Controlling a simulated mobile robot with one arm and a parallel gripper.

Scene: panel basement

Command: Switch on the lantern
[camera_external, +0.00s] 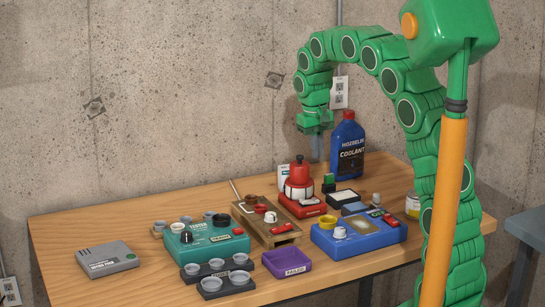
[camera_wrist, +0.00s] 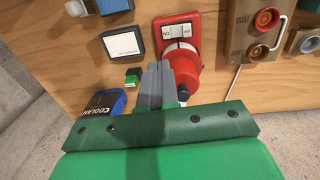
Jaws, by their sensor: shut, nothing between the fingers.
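The lantern (camera_external: 299,188) is red with a pale band round its middle. It stands upright on a red base in the external view. It also shows in the wrist view (camera_wrist: 187,74), with a white rocker switch (camera_wrist: 177,30) on its base; the switch's lettering is small and its state is unclear. My gripper (camera_external: 317,150) points down, above and behind the lantern to the right, near the coolant bottle. In the wrist view my gripper's grey fingers (camera_wrist: 158,75) are together and empty, overlapping the left edge of the lantern's body. I cannot tell whether they touch it.
A blue coolant bottle (camera_external: 348,147) stands behind the lantern to the right. A wooden panel (camera_external: 266,222) with buttons, a teal box (camera_external: 205,256) and a blue box (camera_external: 358,243) stand around it. The table's left back is clear.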

